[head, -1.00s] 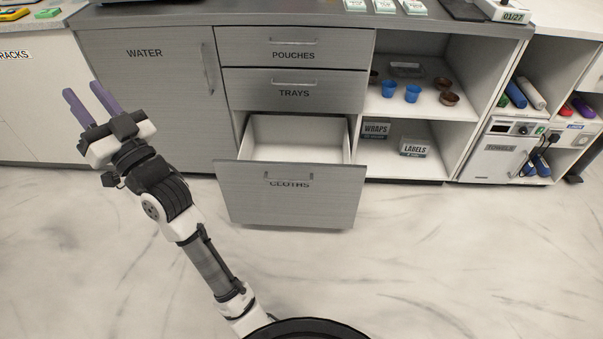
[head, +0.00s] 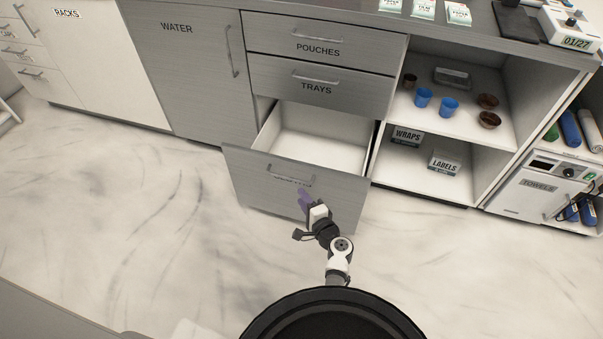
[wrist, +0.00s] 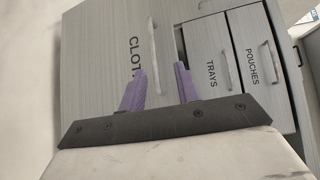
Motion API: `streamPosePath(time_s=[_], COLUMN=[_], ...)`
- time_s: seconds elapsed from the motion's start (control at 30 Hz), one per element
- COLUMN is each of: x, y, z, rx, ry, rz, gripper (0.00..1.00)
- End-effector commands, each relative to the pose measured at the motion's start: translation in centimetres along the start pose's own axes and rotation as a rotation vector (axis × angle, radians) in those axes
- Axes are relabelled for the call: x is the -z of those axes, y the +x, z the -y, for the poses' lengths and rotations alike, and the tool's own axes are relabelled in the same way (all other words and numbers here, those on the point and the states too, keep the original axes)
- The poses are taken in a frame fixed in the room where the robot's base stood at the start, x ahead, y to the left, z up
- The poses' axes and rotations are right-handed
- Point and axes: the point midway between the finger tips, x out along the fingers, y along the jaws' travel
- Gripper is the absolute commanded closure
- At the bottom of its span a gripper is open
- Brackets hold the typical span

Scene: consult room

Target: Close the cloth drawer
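The cloth drawer (head: 250,172) is the lowest drawer under POUCHES and TRAYS. It is pulled well out, and its white inside (head: 325,140) looks empty. Its front carries a bar handle (head: 291,175). My gripper (head: 303,198) is in front of the drawer front, just below the handle, and hides part of the label. In the wrist view the drawer front (wrist: 105,50) lies ahead, turned sideways. The two purple fingers (wrist: 160,85) stand apart with nothing between them. I cannot tell whether they touch the drawer front.
The TRAYS drawer (head: 345,88) and POUCHES drawer (head: 370,48) above are shut. The WATER door (head: 190,70) is shut at left. Open shelves at right hold blue cups (head: 423,97), brown bowls (head: 489,120) and label boxes (head: 443,163). The marble floor (head: 120,200) at left is clear.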

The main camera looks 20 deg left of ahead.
Motion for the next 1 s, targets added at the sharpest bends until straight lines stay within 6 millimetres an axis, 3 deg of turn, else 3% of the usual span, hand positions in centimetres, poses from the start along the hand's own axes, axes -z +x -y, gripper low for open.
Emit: streamPosePath(time_s=[0.13,0.27,0.7,1.0], x=[0.3,0.4,0.4,0.5], y=[-1.2,-0.2,8.6,12.2], z=[-1.5,-1.7,-1.8,-1.7], rx=[-0.005,-0.003,-0.003,-0.004], ry=[0.058,0.064,0.060,0.061], rz=[-0.006,-0.004,-0.005,-0.007], gripper=[0.68,0.68,0.68,0.68])
